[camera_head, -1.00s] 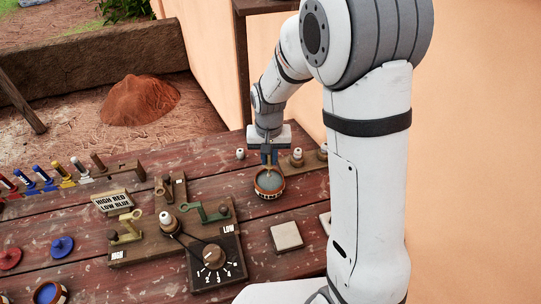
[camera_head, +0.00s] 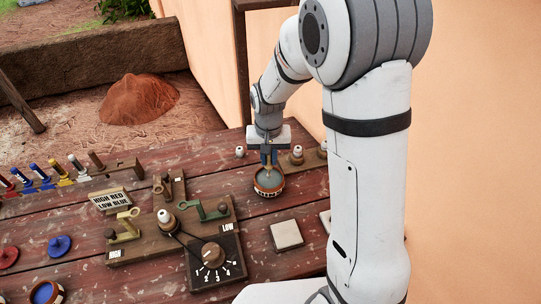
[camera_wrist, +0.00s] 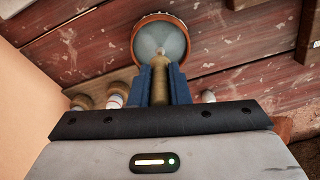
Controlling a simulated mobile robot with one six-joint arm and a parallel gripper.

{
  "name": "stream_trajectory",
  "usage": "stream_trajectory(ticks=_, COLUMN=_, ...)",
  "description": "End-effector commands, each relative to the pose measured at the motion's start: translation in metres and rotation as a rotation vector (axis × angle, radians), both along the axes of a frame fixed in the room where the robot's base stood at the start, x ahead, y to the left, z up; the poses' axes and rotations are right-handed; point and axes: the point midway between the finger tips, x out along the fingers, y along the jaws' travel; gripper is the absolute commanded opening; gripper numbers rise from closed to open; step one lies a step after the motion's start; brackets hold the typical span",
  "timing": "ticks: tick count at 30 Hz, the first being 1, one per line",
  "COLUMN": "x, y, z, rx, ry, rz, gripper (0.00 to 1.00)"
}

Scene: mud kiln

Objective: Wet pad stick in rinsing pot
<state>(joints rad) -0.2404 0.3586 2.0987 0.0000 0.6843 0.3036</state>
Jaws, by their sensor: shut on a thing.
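The rinsing pot (camera_head: 268,182) is a small brown bowl with pale marks on its side and grey-blue water in it, standing on the table. It also shows in the wrist view (camera_wrist: 140,45). My gripper (camera_head: 268,158) points down right over the pot. Its blue fingers (camera_wrist: 160,82) are shut on the pad stick (camera_wrist: 160,78), a tan wooden rod. The stick's lower end reaches down to the pot's water; a pale spot shows at the water in the wrist view. How deep its pad sits is hidden.
White-topped pegs (camera_head: 297,155) stand on a wooden rack close behind the pot. A pale square tile (camera_head: 286,235) lies in front. A dial box (camera_head: 215,262) and a board with levers (camera_head: 170,229) are to the left. Several coloured sticks (camera_head: 45,178) stand in a rack at far left.

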Motion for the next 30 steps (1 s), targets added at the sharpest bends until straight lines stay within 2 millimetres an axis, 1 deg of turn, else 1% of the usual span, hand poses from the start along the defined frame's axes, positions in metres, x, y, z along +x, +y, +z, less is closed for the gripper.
stream_trajectory(ticks=1, x=0.0, y=0.0, z=-0.004, rx=0.0, ry=0.0, rz=0.0, gripper=0.0)
stream_trajectory(ticks=15, x=0.0, y=0.001, z=-0.022, rx=0.0, ry=0.001, rz=0.001, gripper=0.0)
stream_trajectory(ticks=30, x=0.0, y=0.001, z=-0.023, rx=0.0, ry=0.0, rz=0.002, gripper=0.0)
